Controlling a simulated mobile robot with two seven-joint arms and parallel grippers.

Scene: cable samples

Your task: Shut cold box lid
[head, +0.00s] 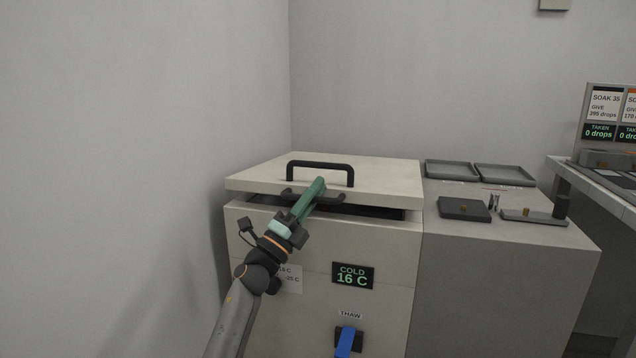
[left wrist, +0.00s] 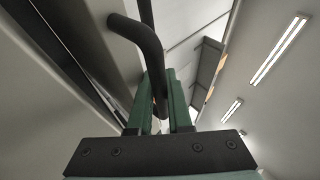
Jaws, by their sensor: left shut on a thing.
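The cold box (head: 320,235) is a cream cabinet against the left wall, with a display reading COLD 16 C (head: 352,276). Its thick lid (head: 388,176) sits slightly raised at the front, with a dark gap (head: 375,211) under its front edge. My right gripper is not in view.
A grey counter (head: 500,240) adjoins the box on the right, holding two shallow trays (head: 452,170), a dark block (head: 464,209) and a small stand (head: 535,216). A blue lever (head: 346,342) marked THAW is low on the box front. The left wall is close.

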